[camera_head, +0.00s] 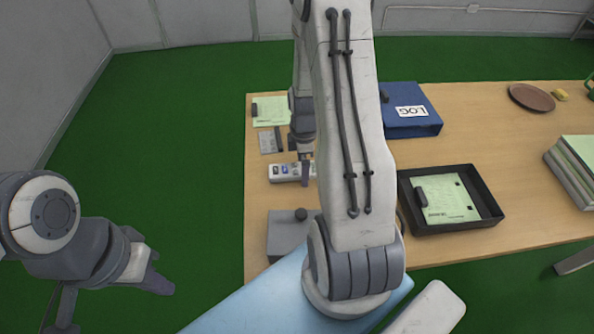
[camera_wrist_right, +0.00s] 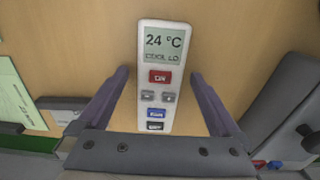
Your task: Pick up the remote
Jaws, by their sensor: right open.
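The white remote (camera_wrist_right: 178,92) lies on the wooden table. It has a screen reading 24 °C and red, grey and blue buttons. In the right wrist view it lies lengthwise between the two fingers of my right gripper (camera_wrist_right: 160,78), which is open, with a gap on each side. In the head view the remote (camera_head: 281,177) shows at the table's left side, partly hidden by my right gripper (camera_head: 304,176) and arm. My left gripper (camera_head: 166,273) is open and empty over the green floor, left of the table.
On the wooden table (camera_head: 465,125), a grey box (camera_head: 285,238) with a black knob stands near the remote. A card (camera_head: 267,143) and a green sheet (camera_head: 268,112) lie beyond. A blue LOG binder (camera_head: 405,125) and a black tray (camera_head: 490,210) stand to the right.

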